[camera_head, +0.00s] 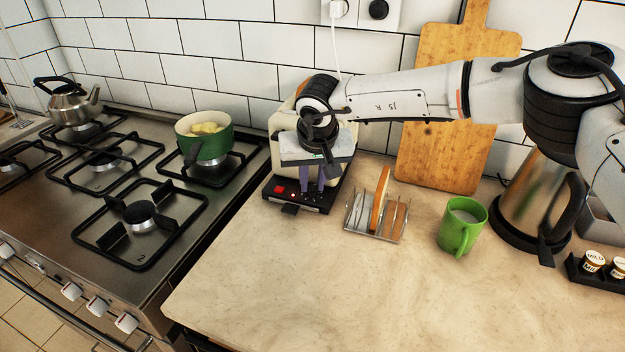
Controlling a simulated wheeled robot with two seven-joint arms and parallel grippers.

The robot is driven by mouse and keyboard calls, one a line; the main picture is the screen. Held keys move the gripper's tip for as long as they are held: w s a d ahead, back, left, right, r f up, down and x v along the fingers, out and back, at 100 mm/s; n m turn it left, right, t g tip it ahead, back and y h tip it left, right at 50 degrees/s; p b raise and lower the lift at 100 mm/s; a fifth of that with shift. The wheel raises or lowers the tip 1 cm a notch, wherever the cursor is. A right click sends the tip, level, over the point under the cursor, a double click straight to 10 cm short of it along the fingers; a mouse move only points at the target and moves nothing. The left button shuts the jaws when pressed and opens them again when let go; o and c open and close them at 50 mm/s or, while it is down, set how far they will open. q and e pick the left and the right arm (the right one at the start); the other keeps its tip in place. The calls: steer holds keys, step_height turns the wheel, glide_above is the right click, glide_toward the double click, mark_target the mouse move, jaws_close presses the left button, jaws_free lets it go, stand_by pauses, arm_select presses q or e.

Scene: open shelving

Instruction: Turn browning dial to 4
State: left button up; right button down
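The toaster (284,121) is cream with a black base and stands on the counter beside the stove. A red button (280,190) and small controls show on the base's front. My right gripper (314,190) points down at the front right of the toaster, with its fingertips close to the control panel. Its fingers are close together, and I cannot tell whether they are shut or touch anything. The browning dial cannot be made out; the gripper covers that part of the panel. My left gripper is not in view.
A toast rack (357,216) with bread stands right of the toaster, then a green mug (462,226) and a steel kettle (525,195). A cutting board (440,155) leans on the wall. A green pot (213,146) sits on the stove at left. The front counter is clear.

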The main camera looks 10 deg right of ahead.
steer(key=shift+m, duration=0.3)
steer(key=m+h, duration=0.1)
steer(key=m, duration=0.1)
steer(key=m+b, duration=0.1)
steer(key=m, duration=0.1)
steer(key=shift+a+m+g+h, duration=0.2)
steer(key=shift+m+g+h, duration=0.1)
steer(key=shift+h, duration=0.1)
steer(key=m, duration=0.2)
steer(key=m+g+h, duration=0.1)
steer(key=m, duration=0.2)
steer(key=shift+w+a+m+g+h, duration=0.1)
steer(key=shift+w+m+g+h, duration=0.05)
steer(key=shift+m+g+h, duration=0.15)
steer(key=c, duration=1.9)
jaws_free()
steer(key=v, duration=1)
